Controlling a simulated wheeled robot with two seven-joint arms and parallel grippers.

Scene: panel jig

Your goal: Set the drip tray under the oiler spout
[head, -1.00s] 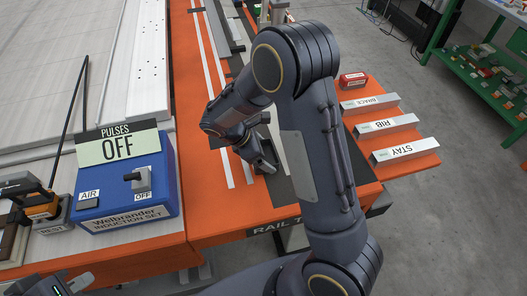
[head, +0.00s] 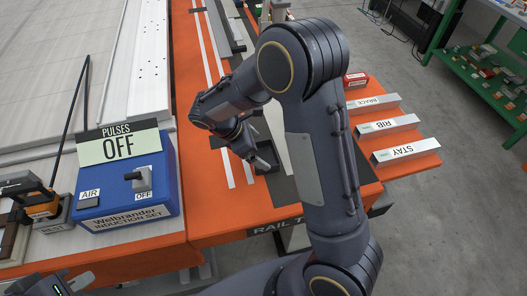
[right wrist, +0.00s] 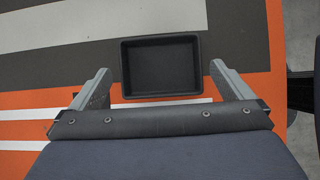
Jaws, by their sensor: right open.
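The drip tray (right wrist: 160,67) is a small black square tray with a raised rim. My left gripper (head: 68,284) shows only partly at the bottom left corner. I cannot identify the oiler spout.
The blue induction set (head: 128,192) with a PULSES OFF sign stands on the left. Bars marked BRACE (head: 373,103), RIB (head: 387,126) and STAY (head: 405,151) lie on the right, with a red box (head: 356,80) behind. A metal fixture (head: 277,10) stands at the far end.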

